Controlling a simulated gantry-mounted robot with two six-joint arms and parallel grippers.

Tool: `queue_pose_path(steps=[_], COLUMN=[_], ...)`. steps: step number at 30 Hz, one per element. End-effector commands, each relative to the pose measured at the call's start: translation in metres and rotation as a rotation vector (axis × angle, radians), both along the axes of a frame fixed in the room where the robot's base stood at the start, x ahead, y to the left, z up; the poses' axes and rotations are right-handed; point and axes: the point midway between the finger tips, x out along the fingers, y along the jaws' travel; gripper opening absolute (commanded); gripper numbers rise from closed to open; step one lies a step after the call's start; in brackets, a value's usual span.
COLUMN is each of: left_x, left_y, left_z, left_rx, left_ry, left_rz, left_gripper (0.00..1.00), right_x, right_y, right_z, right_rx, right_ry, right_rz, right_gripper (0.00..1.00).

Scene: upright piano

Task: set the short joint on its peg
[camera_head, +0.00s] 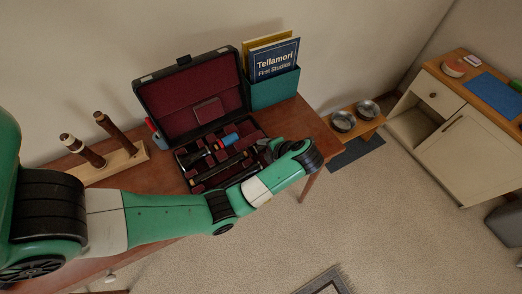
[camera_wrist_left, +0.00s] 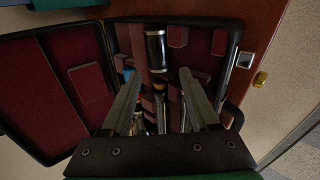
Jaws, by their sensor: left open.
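A short black cylinder with silver bands at both ends (camera_wrist_left: 156,48), likely the short joint, lies in the red-lined tray of the open case (camera_head: 188,158). In the left wrist view it lies just beyond my left gripper's fingertips (camera_wrist_left: 160,74), centred between them. My left gripper is open and empty over the tray's right part; its own arm partly hides it in the head view. A wooden peg stand (camera_head: 131,158) at the left of the desk carries two upright dark brown pieces (camera_head: 83,150) (camera_head: 115,134), one with a pale ring. I cannot tell a bare peg.
The case lid (camera_head: 160,100) stands open behind the tray. Longer dark parts and red padded blocks (camera_wrist_left: 178,37) lie in the tray. My left arm crosses the desk's front.

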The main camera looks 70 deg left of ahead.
Motion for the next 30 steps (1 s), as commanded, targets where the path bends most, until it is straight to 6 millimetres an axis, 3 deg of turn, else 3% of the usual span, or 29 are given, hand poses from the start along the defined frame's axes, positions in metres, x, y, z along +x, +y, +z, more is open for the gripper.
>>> queue_pose_path(steps=[5,13,21,30], left_x=[-0.001,-0.009,-0.011,-0.011], left_y=[0.003,0.027,0.033,0.032], left_z=[-0.004,-0.039,-0.040,-0.042], left_rx=[0.000,0.000,-0.002,-0.004], left_ry=[0.000,-0.001,0.003,0.006], left_rz=[0.000,0.002,-0.001,-0.002], left_gripper=[0.61,0.61,0.61,0.03], right_x=[0.000,0.000,0.000,0.000], right_y=[0.000,0.000,0.000,0.000], right_z=[-0.005,-0.048,-0.048,-0.049], right_rx=[0.000,0.000,0.000,0.000], right_ry=[-0.001,0.000,-0.001,-0.001], right_rz=[0.000,0.000,0.000,0.000], right_gripper=[0.50,0.50,0.50,0.50])
